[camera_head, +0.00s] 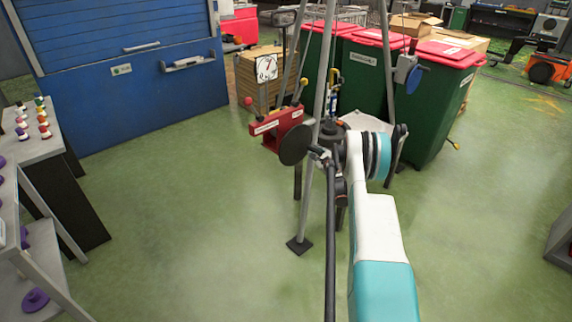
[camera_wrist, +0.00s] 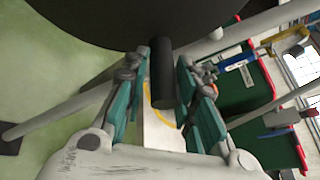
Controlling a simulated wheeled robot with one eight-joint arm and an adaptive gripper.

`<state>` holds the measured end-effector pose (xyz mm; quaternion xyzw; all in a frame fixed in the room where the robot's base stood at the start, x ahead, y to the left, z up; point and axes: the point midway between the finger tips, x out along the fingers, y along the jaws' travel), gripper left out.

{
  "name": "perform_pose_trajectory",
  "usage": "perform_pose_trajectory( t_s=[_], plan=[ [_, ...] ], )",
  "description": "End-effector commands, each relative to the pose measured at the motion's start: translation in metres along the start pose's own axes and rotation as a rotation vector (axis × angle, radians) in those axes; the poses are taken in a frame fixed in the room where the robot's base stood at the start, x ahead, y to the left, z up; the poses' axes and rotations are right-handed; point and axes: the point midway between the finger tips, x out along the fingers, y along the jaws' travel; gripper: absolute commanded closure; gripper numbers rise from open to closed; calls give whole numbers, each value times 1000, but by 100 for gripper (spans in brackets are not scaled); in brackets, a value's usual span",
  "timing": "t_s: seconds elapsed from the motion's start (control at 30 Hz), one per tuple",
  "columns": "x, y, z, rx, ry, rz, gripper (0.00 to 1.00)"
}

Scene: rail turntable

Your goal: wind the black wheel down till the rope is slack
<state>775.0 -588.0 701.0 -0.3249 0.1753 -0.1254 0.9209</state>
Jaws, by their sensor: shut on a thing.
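The black wheel (camera_head: 294,146) is a dark disc in front of the red bracket on the tripod stand. In the wrist view the wheel (camera_wrist: 110,18) fills the top, and its black handle (camera_wrist: 162,72) sticks out between my fingers. My gripper (camera_wrist: 172,88) is shut on this handle, with one teal-sided finger on each side. In the head view my gripper (camera_head: 322,158) is small and partly hidden by my arm, just right of the wheel. I cannot make out the rope clearly, nor whether it is taut or slack.
A white dial (camera_head: 266,68) stands behind the red bracket (camera_head: 278,127). A tripod leg (camera_head: 309,190) comes down to the floor beside my arm. Green bins (camera_head: 365,78) with red lids stand behind. Open floor lies left and right.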

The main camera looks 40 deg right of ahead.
Motion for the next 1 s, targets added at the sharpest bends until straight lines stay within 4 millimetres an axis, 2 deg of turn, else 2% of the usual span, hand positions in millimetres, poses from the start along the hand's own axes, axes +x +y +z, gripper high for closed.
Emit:
perform_pose_trajectory(
  t_s=[0.53,1.0],
  plan=[
    [-1,-17,8,6,0,-5,100],
    [-1,-19,9,5,0,-5,100]
  ],
)
